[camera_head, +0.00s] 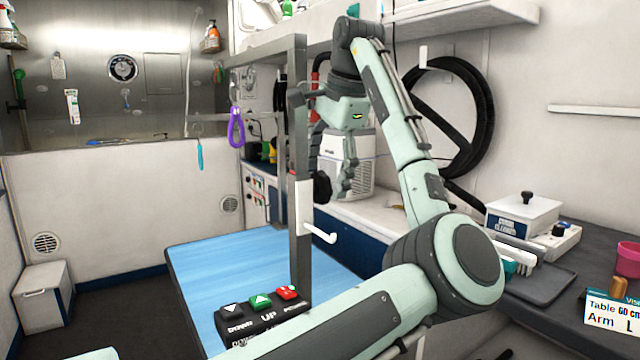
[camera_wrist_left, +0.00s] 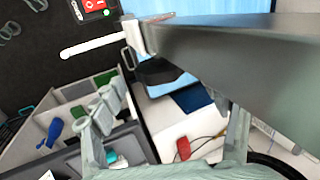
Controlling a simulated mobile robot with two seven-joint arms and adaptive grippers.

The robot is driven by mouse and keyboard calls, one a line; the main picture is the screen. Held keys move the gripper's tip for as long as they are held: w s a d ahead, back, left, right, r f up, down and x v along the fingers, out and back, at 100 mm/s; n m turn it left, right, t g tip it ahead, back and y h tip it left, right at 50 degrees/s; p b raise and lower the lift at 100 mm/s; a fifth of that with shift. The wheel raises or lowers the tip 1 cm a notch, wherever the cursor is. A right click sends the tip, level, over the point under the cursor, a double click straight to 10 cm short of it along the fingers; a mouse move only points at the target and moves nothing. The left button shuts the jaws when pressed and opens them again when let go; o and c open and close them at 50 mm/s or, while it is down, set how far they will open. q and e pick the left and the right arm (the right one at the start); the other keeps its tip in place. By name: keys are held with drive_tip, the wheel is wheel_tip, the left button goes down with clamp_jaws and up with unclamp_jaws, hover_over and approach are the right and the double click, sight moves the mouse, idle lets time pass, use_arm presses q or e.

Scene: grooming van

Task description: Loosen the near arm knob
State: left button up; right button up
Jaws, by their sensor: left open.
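The near arm knob (camera_head: 322,187) is a black knob at the side of the grey grooming-arm post (camera_head: 298,120), just above a white hook (camera_head: 322,234). In the left wrist view the knob (camera_wrist_left: 160,72) sits under the dark grey bar, beyond the fingers. My left gripper (camera_head: 334,172) is open and points down beside the post, with its fingers close to the knob. In the left wrist view its fingers (camera_wrist_left: 168,115) are spread wide with nothing gripped. I cannot tell whether a finger touches the knob. My right gripper is not in view.
The post stands at the blue table (camera_head: 205,275), with a button box (camera_head: 262,312) at its front. A purple loop (camera_head: 236,128) hangs behind the post. A counter (camera_head: 590,270) with a lidded white box (camera_head: 522,215) is at the right. A black hose (camera_head: 480,110) hangs on the wall.

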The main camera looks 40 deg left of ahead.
use_arm(q)
drive_tip(key=shift+x, duration=1.45)
drive_tip(key=shift+c, duration=0.6)
drive_tip(key=c, duration=1.1)
drive_tip(key=shift+o, duration=0.2)
